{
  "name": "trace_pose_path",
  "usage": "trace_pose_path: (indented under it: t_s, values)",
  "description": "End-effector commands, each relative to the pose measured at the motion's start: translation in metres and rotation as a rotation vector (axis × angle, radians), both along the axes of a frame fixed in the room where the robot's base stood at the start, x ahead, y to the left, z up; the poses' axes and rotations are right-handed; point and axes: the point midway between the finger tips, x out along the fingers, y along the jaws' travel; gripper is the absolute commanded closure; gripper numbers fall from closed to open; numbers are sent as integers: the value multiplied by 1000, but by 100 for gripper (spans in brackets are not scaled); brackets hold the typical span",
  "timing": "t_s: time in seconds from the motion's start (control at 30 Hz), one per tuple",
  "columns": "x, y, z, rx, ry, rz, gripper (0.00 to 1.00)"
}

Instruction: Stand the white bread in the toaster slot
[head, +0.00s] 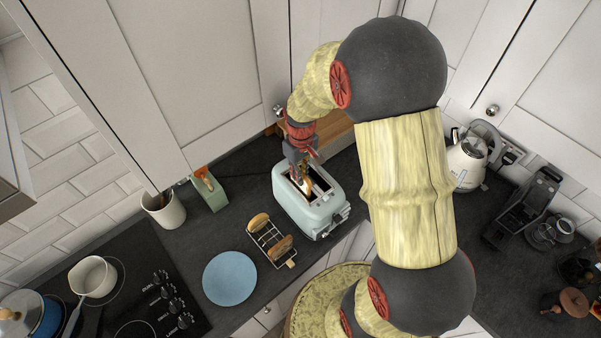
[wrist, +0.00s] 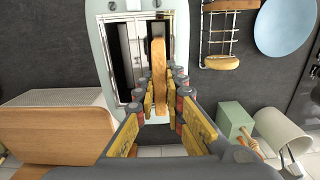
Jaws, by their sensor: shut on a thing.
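The pale blue toaster (head: 336,220) stands on the dark worktop, with two long slots in its top. In the wrist view, the toaster (wrist: 97,30) is below my gripper. My gripper (wrist: 160,88) is shut on a slice of bread (wrist: 159,60), seen edge-on with a tan crust. The slice is upright and lined up with the right-hand slot in that view. Whether its lower edge is inside the slot I cannot tell. The left-hand slot (wrist: 122,55) looks empty. In the head view my gripper (head: 302,170) is over the toaster.
A wire rack (head: 268,242) with bread pieces stands left of the toaster, beside a blue plate (head: 230,278). A green box (head: 212,194) and a white crock (head: 163,210) stand behind. A wooden bread bin (wrist: 60,130) is near my gripper. A white kettle (head: 467,160) stands right.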

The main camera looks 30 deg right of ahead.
Motion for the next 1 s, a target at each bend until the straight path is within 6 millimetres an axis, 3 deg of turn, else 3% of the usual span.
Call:
trace_pose_path:
  t_s: [0.2,0.23,0.57,0.87,1.0]
  values:
    - [0,0,0,0,0,0,100]
    - [0,0,0,0,0,0,87]
    - [0,0,0,0,0,0,69]
    - [0,0,1,0,0,0,68]
    - [1,0,10,0,-1,0,68]
